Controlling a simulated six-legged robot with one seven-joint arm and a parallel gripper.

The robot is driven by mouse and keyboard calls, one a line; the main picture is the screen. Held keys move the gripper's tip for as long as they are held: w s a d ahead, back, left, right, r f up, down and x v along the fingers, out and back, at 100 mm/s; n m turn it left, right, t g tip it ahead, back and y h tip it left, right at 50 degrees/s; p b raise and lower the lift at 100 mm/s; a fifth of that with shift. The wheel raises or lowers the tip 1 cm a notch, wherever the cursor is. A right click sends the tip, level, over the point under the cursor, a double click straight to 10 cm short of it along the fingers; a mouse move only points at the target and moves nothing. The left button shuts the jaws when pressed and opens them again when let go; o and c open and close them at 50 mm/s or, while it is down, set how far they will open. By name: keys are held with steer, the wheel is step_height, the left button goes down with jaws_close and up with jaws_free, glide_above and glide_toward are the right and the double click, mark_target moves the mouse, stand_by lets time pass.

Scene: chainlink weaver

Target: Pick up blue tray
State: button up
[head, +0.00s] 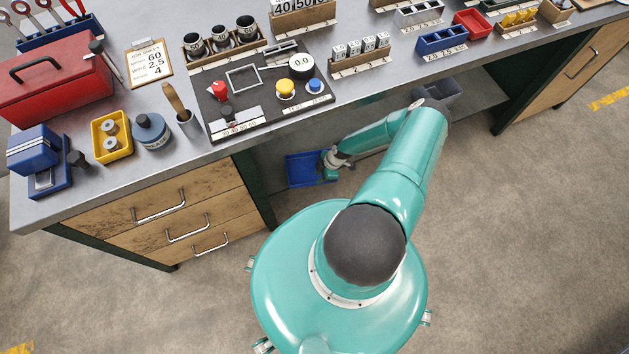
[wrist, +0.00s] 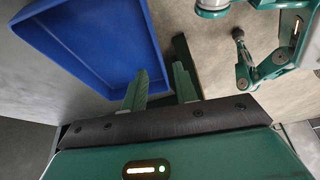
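The blue tray (head: 304,169) is an empty, shallow rectangular tray under the workbench, between the drawer unit and the right side. In the wrist view, the tray (wrist: 95,42) fills the upper left, with its inside facing the camera. My gripper (head: 332,172) is at the tray's right side in the head view, where its fingers are too small to make out. In the wrist view, my gripper's (wrist: 160,84) two green fingers are apart. The tray's near right corner lies between or just behind the fingers; I cannot tell whether they touch it.
The workbench top (head: 385,75) overhangs the tray. The wooden drawers (head: 170,215) stand to its left. A dark grey bin (head: 440,90) sits under the bench to the right. A dark green bar (wrist: 183,52) stands just beyond the fingers. The floor in front is clear.

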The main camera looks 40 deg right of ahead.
steer(key=shift+x, duration=3.2)
steer(key=shift+c, duration=0.4)
jaws_close()
